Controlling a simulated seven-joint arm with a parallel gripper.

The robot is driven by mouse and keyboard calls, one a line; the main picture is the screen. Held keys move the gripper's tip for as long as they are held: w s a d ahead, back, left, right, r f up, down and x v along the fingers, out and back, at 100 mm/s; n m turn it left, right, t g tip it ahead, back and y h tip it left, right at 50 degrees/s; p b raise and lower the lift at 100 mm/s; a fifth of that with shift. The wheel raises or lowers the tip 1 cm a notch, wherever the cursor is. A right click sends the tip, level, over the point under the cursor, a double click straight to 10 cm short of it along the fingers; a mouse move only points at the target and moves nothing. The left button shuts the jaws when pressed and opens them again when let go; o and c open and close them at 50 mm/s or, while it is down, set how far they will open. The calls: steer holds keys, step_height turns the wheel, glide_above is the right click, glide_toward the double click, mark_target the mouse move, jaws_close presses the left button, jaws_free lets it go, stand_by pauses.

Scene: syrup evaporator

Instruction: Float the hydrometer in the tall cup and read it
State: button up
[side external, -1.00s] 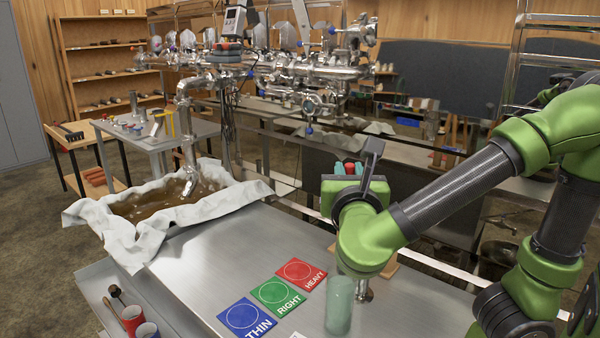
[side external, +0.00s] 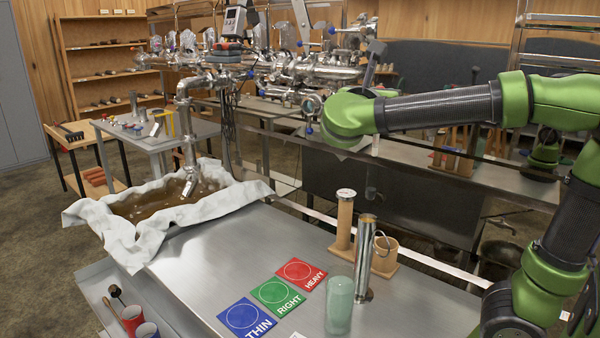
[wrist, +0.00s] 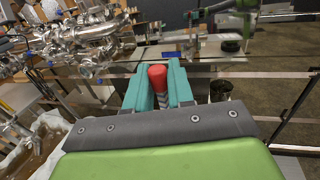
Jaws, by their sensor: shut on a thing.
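In the wrist view my gripper (wrist: 160,88) is shut on a red-topped piece with a grey banded stem, which looks like the hydrometer (wrist: 158,76). Its lower part is hidden there. In the side view the green end of my arm is raised at the back of the steel table and hides the fingers and the held piece. A tall, narrow metal cup (side external: 366,262) stands upright on the table, below and in front of my arm's end. I cannot see into it.
A greenish translucent cylinder (side external: 340,308) stands in front of the metal cup. A wooden post with a white disc on top (side external: 344,222) and a wooden holder (side external: 384,258) stand behind it. THIN (side external: 244,318), RIGHT (side external: 277,294) and HEAVY (side external: 300,274) squares lie left.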

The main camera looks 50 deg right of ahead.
mark_target(370, 188)
steer(key=shift+f, duration=9.15)
steer(key=o, duration=0.9)
steer(key=o, duration=0.8)
steer(key=shift+a, duration=0.1)
steer(key=shift+v, duration=3.7)
